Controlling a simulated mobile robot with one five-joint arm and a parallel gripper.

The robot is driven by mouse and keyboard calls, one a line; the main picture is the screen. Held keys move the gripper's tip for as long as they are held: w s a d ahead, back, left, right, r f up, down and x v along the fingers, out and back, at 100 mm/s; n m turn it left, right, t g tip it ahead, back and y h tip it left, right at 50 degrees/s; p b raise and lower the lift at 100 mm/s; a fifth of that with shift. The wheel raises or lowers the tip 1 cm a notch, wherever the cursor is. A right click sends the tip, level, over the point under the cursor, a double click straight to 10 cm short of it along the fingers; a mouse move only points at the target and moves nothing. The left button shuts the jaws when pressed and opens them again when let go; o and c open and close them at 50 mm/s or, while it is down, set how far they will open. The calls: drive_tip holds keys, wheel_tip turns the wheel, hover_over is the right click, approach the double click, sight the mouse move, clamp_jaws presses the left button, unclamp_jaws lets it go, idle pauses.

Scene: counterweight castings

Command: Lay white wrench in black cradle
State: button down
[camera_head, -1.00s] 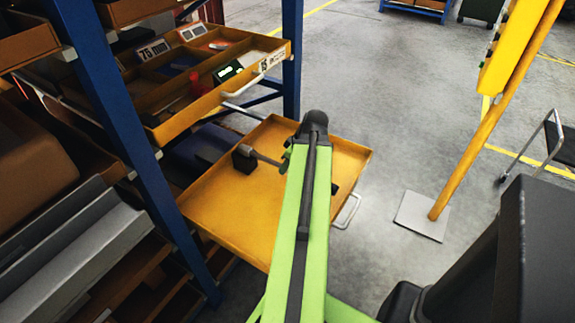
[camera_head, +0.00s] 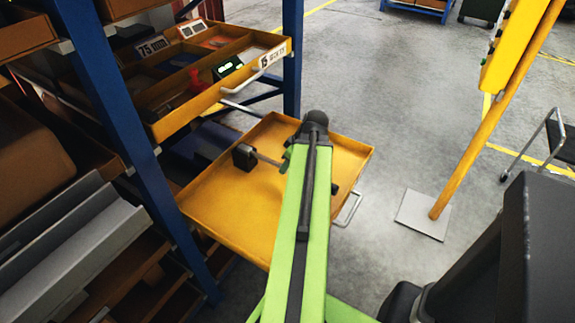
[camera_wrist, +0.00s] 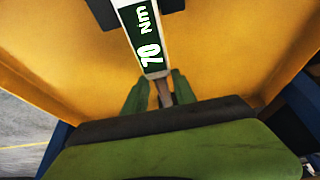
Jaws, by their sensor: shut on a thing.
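The white wrench (camera_wrist: 146,40) shows in the wrist view as a pale bar with a dark green "70 Nm" label. My gripper (camera_wrist: 160,92) is shut on its near end, with green fingers on both sides. Black cradle parts (camera_wrist: 103,13) show on either side of the wrench at the top edge. I cannot tell whether the wrench touches them. In the head view, a dark cradle block (camera_head: 243,157) stands in the yellow tray (camera_head: 225,205), with a grey shaft running from it toward my gripper.
A blue-post rack (camera_head: 120,130) with a divided yellow drawer (camera_head: 190,118) stands at left, above and behind the tray. A tray handle (camera_head: 350,208) sticks out at right. A yellow pole (camera_head: 470,150) on a plate stands farther right. Floor between is clear.

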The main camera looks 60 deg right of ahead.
drive_tip(key=shift+f+b, duration=0.5)
drive_tip(key=shift+f, duration=0.05)
drive_tip(key=c, duration=0.9)
unclamp_jaws()
wheel_tip(320, 180, up, 7)
drive_tip(key=p, duration=0.7)
drive_tip(key=shift+r, duration=0.1)
